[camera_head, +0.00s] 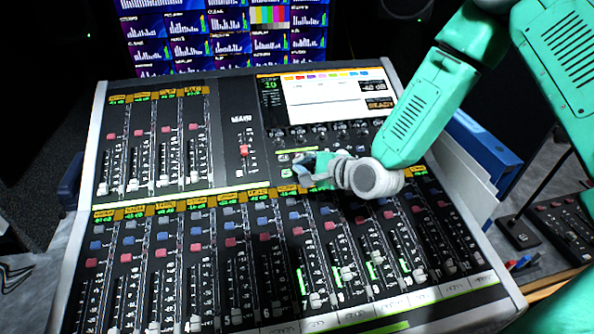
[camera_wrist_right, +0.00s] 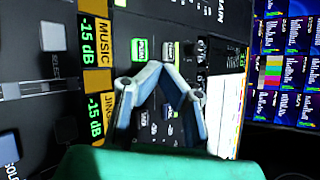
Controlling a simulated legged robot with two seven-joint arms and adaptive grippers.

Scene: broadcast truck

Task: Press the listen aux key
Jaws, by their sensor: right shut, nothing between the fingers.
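The mixing console (camera_head: 88,160) fills the middle of the head view. My right gripper (camera_head: 303,168) is shut and empty, over the small key block below the console's screen. In the right wrist view the right gripper's fingertips (camera_wrist_right: 160,72) meet in a point just beside two keys. One is a green-lit key (camera_wrist_right: 140,50), the other a pale key (camera_wrist_right: 169,51). Labels are too small to tell which is the listen aux key. The fingers partly hide other small keys, and I cannot tell whether the tips touch the panel. My left gripper is not in view.
The console screen (camera_head: 335,97) stands just behind the gripper. Faders and coloured buttons surround the key block. Green displays reading MUSIC (camera_wrist_right: 97,40) and JINGLE lie near the fingers. Monitors (camera_head: 225,35) stand behind; a blue binder (camera_head: 480,150) and a small control panel (camera_head: 565,225) are at right.

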